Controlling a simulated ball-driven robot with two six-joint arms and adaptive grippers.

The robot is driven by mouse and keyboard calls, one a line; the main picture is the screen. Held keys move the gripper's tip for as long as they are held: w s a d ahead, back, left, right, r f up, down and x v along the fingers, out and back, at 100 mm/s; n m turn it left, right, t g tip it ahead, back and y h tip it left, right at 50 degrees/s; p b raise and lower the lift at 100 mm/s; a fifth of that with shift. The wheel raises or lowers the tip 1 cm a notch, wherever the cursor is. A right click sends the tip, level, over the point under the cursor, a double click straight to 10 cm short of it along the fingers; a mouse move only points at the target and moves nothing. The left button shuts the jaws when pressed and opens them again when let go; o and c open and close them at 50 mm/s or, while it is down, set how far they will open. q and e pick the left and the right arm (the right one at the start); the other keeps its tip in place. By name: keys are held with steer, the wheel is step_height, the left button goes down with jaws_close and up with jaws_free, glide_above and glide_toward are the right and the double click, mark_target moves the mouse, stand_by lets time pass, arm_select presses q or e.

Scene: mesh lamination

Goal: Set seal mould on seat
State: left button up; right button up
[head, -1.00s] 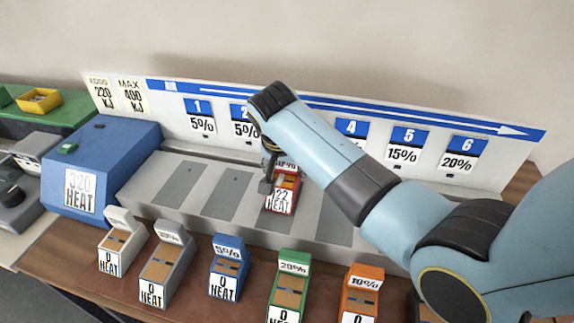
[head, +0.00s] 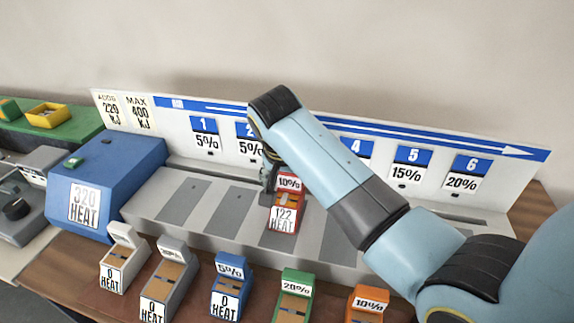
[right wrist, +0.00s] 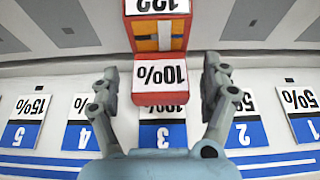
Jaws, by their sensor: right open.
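A red mould (head: 287,198) labelled 10% and 122 HEAT sits on the grey bench, on a dark strip left of centre. It also shows in the right wrist view (right wrist: 158,35), which looks upside down, below sign 3 (right wrist: 163,135). My right gripper (right wrist: 161,68) is open, with one finger on each side of the mould's 10% end. Gaps show between fingers and mould. In the head view my right gripper (head: 268,178) is at the mould's back left, partly hidden by its own arm. My left gripper is out of view.
Other strips (head: 181,203) on the bench look empty. A blue box (head: 115,165) marked 320 HEAT stands left. A front row holds white, grey, blue (head: 230,285), green and orange moulds. A numbered sign board (head: 412,170) stands behind. My right arm hides part of the bench.

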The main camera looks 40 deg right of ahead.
mark_target(286, 203)
steer(key=v, duration=0.8)
steer(key=shift+r, duration=0.3)
steer(key=shift+s+a, duration=0.1)
